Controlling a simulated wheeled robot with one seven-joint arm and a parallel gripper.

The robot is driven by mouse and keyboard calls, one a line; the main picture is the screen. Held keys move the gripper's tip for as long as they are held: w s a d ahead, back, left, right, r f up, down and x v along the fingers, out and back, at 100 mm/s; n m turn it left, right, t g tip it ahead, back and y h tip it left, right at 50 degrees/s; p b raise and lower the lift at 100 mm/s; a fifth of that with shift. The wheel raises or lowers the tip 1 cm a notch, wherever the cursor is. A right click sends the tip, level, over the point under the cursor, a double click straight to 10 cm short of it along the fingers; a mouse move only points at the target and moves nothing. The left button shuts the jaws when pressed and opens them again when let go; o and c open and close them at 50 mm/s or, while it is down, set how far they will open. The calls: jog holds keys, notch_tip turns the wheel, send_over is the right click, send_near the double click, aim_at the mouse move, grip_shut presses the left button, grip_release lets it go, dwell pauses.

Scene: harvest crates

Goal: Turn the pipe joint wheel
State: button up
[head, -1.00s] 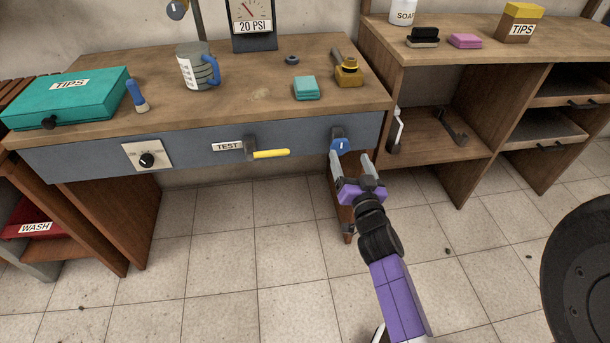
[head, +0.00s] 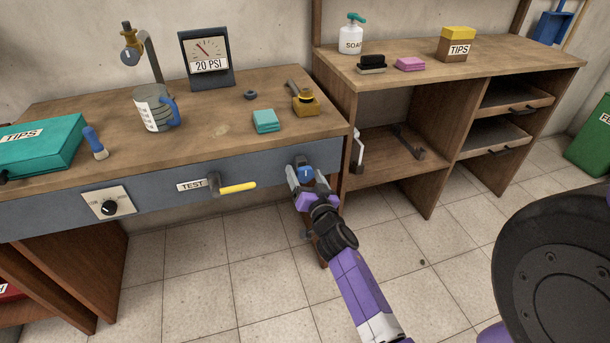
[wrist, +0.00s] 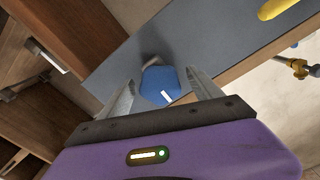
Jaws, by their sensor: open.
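A blue wheel with a white mark (head: 305,174) is on the blue-grey front panel of the bench, near its right end. It looks like the pipe joint wheel, and it also shows in the wrist view (wrist: 156,88) on a short grey stub. My purple and grey gripper (head: 306,178) is at the wheel, with its fingers apart. In the wrist view my gripper (wrist: 160,80) is open, with one finger on each side of the wheel. A gap shows on both sides, so the fingers do not appear to press on it.
A yellow-handled lever (head: 237,187) by the TEST label is left of the wheel on the panel (head: 150,196). A black dial (head: 109,207) is farther left. The shelf unit (head: 430,185) stands close on the right. The floor in front is clear.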

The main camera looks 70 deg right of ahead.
jog(key=c, duration=1.4)
jog(key=shift+o, duration=0.2)
jog(key=shift+n, duration=0.3)
jog(key=n+b, duration=0.1)
jog(key=n, duration=0.3)
jog(key=shift+n, duration=2.4)
jog(key=o, duration=1.4)
jog(key=shift+c, duration=0.2)
